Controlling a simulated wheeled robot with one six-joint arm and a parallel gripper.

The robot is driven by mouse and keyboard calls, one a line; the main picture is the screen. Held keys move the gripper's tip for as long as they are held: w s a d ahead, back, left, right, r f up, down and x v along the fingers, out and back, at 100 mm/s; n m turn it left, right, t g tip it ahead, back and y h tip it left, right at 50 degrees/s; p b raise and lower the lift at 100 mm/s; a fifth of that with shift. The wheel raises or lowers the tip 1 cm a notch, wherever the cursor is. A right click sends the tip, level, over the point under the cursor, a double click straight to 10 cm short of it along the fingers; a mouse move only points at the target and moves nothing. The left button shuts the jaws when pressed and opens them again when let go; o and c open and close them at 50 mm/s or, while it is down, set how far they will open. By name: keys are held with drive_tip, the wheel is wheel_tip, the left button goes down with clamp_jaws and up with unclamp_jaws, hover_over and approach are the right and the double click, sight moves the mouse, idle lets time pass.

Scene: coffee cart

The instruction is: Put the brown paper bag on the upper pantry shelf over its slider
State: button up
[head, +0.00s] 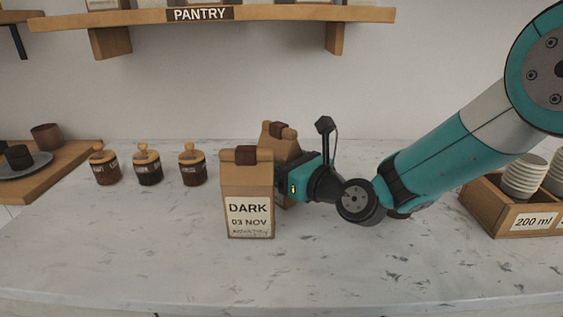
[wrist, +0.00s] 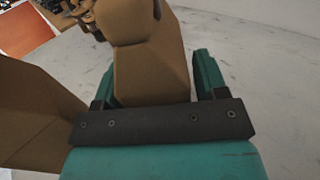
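Two brown paper bags stand close together on the counter. The front bag (head: 247,189) is labelled DARK, 03 NOV, and has a folded top with a dark clip. The rear bag (head: 277,135) is partly hidden behind it. My gripper (wrist: 155,84) is at the rear bag, reaching in from the right; its fingers stand on either side of that bag (wrist: 155,75), with a narrow gap on the right side. The front bag (wrist: 35,110) shows at left in the wrist view. The pantry shelf (head: 280,14) is at the top of the head view; no slider is discernible.
Three small lidded jars (head: 148,166) stand left of the bags. A wooden board with a grey plate (head: 25,168) and dark cups is at far left. A crate of cups (head: 515,215) labelled 200 ml is at right. The shelf's contents are cut off; the front counter is clear.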

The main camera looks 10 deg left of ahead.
drive_tip(key=shift+o, duration=0.9)
drive_tip(key=shift+r, duration=0.15)
